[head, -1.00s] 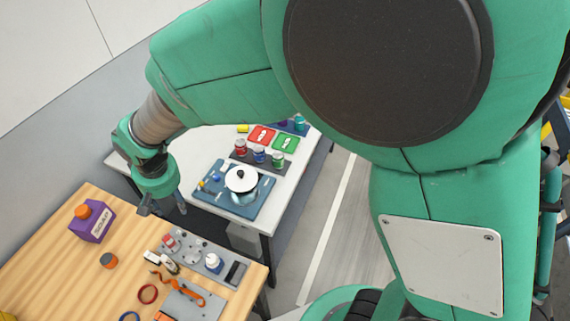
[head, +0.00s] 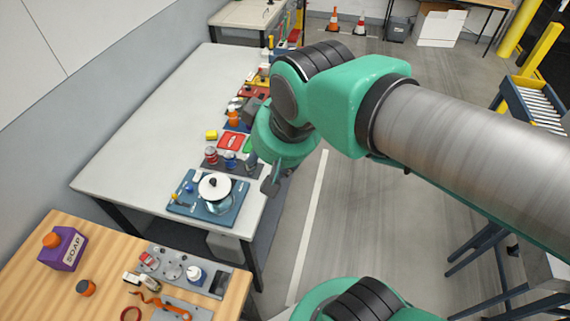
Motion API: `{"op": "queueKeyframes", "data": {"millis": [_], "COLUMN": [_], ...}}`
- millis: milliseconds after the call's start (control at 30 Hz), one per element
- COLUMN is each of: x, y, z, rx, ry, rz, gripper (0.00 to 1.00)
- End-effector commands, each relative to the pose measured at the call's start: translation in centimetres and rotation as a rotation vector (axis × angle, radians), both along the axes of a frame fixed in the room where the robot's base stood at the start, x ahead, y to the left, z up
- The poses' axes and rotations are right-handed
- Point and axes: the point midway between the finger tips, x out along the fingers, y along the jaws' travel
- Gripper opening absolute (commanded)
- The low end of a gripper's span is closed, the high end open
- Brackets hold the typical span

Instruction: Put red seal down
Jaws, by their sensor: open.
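A red ring (head: 131,314), which looks like the red seal, lies on the wooden table (head: 60,292) at the bottom left of the head view. The picture's lower edge cuts it off. My gripper (head: 272,184) is well away from it, up and to the right, by the right edge of the white table. Its fingers are open and I see nothing between them, though the arm partly hides them.
A purple soap bottle (head: 64,249) and a grey tool tray (head: 207,278) are on the wooden table. On the white table (head: 140,130) are a blue mat with a white-lidded pot (head: 214,187) and several cans.

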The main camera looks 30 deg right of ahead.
Motion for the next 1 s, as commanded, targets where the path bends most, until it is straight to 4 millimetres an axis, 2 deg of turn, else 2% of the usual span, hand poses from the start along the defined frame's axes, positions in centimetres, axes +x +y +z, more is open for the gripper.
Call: {"op": "queueKeyframes", "data": {"millis": [100, 300, 1000], "x": [-2.1, -3.6, -3.6], "y": [-1.5, -2.4, -2.4], "z": [0.4, 0.5, 0.0], "rx": [-0.008, -0.015, -0.015], "ry": [-0.024, -0.038, -0.039], "rz": [-0.024, -0.038, -0.037], "gripper": [0.46, 0.46, 0.46]}}
